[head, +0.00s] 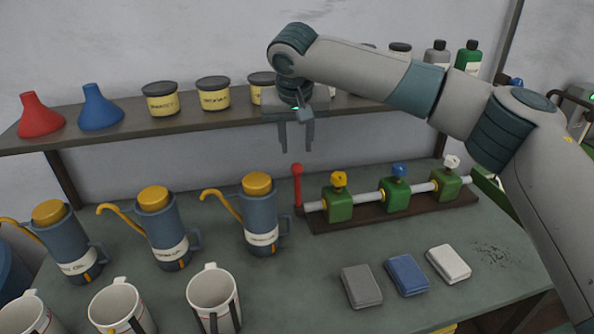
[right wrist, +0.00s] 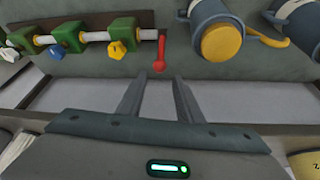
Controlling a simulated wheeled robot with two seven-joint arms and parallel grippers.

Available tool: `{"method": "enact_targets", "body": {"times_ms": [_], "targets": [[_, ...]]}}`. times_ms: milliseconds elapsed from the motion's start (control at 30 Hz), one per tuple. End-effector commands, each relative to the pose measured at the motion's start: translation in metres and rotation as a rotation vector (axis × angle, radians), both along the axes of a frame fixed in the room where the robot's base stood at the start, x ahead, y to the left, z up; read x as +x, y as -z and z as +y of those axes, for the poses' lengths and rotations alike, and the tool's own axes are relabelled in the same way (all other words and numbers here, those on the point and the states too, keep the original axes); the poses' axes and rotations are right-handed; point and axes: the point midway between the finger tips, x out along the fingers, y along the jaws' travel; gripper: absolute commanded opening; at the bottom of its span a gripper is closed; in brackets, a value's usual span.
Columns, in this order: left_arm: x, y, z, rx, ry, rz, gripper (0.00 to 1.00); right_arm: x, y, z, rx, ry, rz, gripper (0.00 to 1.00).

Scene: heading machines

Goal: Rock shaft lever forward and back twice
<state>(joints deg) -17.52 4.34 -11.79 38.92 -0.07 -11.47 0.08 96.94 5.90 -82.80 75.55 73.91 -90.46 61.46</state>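The shaft lever (head: 297,184) is a red upright handle with a round knob, at the left end of a grey shaft (head: 367,194) carried by green blocks on a brown base. My right gripper (head: 296,150) points down, open and empty, with its fingertips a little above and apart from the knob. In the right wrist view the lever (right wrist: 160,52) shows just beyond the open fingers (right wrist: 157,82). Two dark fingertips of my left gripper (head: 225,322) show at the bottom edge in front of a mug, apart with nothing visibly between them.
Blue oil cans (head: 260,215) with yellow lids stand left of the lever, with white mugs (head: 212,285) in front. Three small blocks (head: 407,274) lie front right. A shelf (head: 130,122) with funnels, jars and bottles runs behind.

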Motion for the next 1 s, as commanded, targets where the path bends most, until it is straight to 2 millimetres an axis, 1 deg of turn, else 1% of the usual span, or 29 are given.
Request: {"method": "enact_targets", "body": {"times_ms": [67,100,200,500,633,800,1000], "targets": [[-0.013,-0.003,0.005,0.009,-0.002,0.031,0.51,0.005,0.012,0.000,-0.002,0.000,0.003,0.33],[-0.026,-0.002,0.012,0.020,-0.006,0.060,0.51,0.007,0.018,0.000,-0.003,0.000,0.003,0.33],[-0.033,-0.007,0.017,0.026,-0.006,0.074,0.51,0.014,0.035,0.000,-0.001,0.001,0.004,0.33],[-0.032,-0.022,0.014,0.023,-0.007,0.075,0.51,0.035,0.084,0.002,-0.002,0.000,0.002,0.33],[-0.030,-0.027,0.013,0.022,-0.006,0.071,0.51,0.042,0.102,0.002,-0.002,0.001,0.002,0.33],[-0.030,-0.030,0.012,0.021,-0.005,0.069,0.51,0.048,0.116,0.003,-0.001,-0.001,0.001,0.33],[-0.030,-0.031,0.012,0.021,-0.005,0.069,0.51,0.050,0.122,0.003,-0.001,-0.002,0.001,0.33]]}}
